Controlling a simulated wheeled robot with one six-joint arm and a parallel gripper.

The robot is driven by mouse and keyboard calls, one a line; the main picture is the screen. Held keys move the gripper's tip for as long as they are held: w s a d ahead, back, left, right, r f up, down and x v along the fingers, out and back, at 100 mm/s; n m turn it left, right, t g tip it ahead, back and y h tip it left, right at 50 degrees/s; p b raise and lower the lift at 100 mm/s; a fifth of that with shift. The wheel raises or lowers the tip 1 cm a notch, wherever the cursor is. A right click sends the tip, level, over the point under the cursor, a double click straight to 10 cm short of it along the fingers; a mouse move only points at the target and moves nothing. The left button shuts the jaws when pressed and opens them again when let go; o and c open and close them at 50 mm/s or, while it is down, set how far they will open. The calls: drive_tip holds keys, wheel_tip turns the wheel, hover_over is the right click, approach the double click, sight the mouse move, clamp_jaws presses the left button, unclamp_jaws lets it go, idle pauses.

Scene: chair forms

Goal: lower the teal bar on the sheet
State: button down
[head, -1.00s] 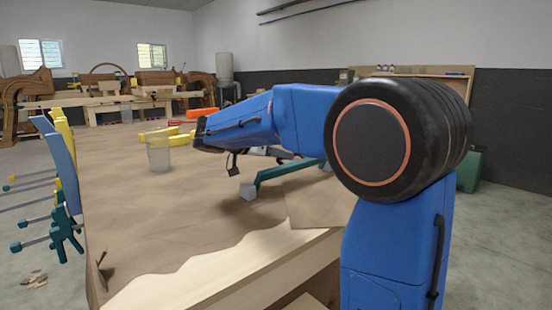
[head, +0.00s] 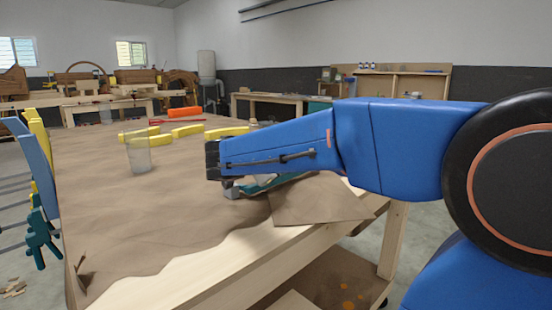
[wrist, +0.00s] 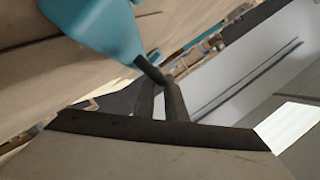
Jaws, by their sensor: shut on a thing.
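The forearm hides much of the bar. The brown sheet (head: 150,220) covers the tabletop and has a wavy front edge. The bar is low over the sheet near that edge; whether it touches is unclear. In the wrist view, my gripper (wrist: 160,85) has dark fingers close together, shut at the edge of a teal piece (wrist: 95,22). In the head view the forearm hides most of the fingers.
A clear cup (head: 139,155) stands on the sheet at left. Several yellow pieces, such as one yellow bar (head: 188,131), and an orange block (head: 184,113) lie farther back. A flat brown panel (head: 320,200) lies right of the bar.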

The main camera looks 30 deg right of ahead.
drive_tip(key=shift+s+d+f+m+t, duration=0.1)
drive_tip(key=shift+s+f+m+t, duration=0.5)
drive_tip(key=shift+m, duration=0.5)
drive_tip(key=shift+s, duration=0.1)
drive_tip(key=c, duration=1.8)
unclamp_jaws()
drive_tip(key=shift+v, duration=8.65)
drive_tip(key=shift+f, duration=0.15)
